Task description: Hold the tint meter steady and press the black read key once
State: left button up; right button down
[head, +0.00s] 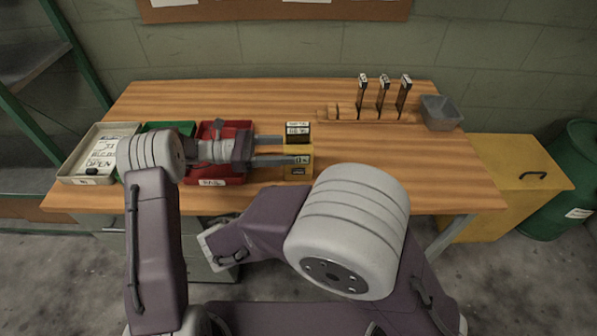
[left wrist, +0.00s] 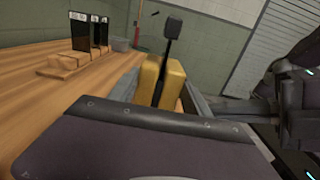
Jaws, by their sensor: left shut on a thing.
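The tint meter (head: 298,172) is a yellow block with a dark upper part and white labels, near the middle of the bench in the head view. It also shows in the left wrist view (left wrist: 176,83), where a black piece on a thin stem rises in front of or above it. My left gripper (head: 287,150) reaches in from the left and is shut on the meter, one finger on each side. I cannot tell for sure which dark part is the read key. My right arm's large link fills the lower middle of the head view; its gripper cannot be made out.
White (head: 75,180), green (head: 153,127) and red (head: 240,127) trays stand at the bench's left, partly under my left arm. A wooden rack (head: 345,115) with three dark upright pieces and a grey bin (head: 440,113) stand at the back right. The right front of the bench is clear.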

dwell(0.4)
pick_arm(q)
jog(key=o, duration=1.1)
jog(key=shift+o, duration=0.2)
